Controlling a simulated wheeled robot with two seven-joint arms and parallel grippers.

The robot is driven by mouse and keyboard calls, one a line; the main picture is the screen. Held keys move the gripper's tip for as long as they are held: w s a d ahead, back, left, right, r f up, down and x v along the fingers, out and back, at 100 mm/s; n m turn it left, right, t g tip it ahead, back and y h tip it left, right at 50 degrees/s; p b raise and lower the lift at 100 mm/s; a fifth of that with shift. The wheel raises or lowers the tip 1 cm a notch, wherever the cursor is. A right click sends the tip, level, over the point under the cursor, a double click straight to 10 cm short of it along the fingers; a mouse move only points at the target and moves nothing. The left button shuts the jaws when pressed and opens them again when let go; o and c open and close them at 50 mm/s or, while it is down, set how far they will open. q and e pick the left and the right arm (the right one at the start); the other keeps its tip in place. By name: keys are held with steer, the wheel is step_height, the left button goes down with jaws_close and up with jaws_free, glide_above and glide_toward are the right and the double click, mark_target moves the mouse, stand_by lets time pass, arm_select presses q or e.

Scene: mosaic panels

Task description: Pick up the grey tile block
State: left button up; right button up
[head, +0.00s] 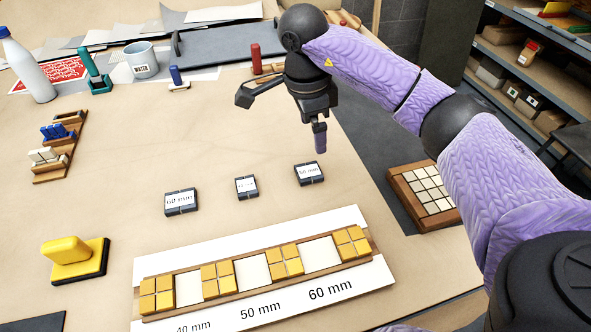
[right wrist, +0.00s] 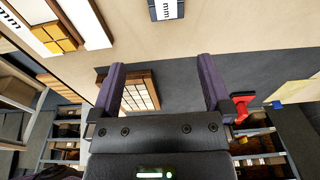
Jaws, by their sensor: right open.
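Three small dark grey blocks with white labels lie apart on the table in the head view: a left one (head: 181,202), a smaller middle one (head: 247,187) and a right one (head: 310,174). I cannot tell which is the grey tile block. One dark labelled block (right wrist: 166,9) shows at the top of the right wrist view, beyond the fingers and roughly between their lines. My right gripper (head: 283,119) is open and empty above the table, behind the blocks. Its purple fingers stand wide apart in the right wrist view (right wrist: 163,65). My left gripper is not in view.
A white panel (head: 205,317) with a wooden strip of yellow tiles lies in front of the blocks. A wooden tray of cream tiles (head: 392,176) is at the right. A yellow-handled block (head: 66,250) is at the left. A mug (head: 142,61) and bottle (head: 28,68) stand behind.

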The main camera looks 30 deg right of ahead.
mark_target(309, 171)
steer(key=f+b, duration=0.1)
steer(key=f, duration=0.3)
steer(key=f+b, duration=0.1)
steer(key=f, duration=0.3)
steer(key=w+f+b, duration=0.1)
steer(key=f, duration=0.3)
steer(key=shift+d+b, duration=0.15)
steer(key=shift+b, duration=0.15)
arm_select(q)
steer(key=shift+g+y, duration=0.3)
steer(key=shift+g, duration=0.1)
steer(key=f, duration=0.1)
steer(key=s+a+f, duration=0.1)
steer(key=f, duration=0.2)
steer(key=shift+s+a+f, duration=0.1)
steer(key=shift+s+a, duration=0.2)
arm_select(e)
steer(key=shift+r, duration=0.15)
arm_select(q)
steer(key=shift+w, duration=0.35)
arm_select(e)
steer(key=c, duration=1.2)
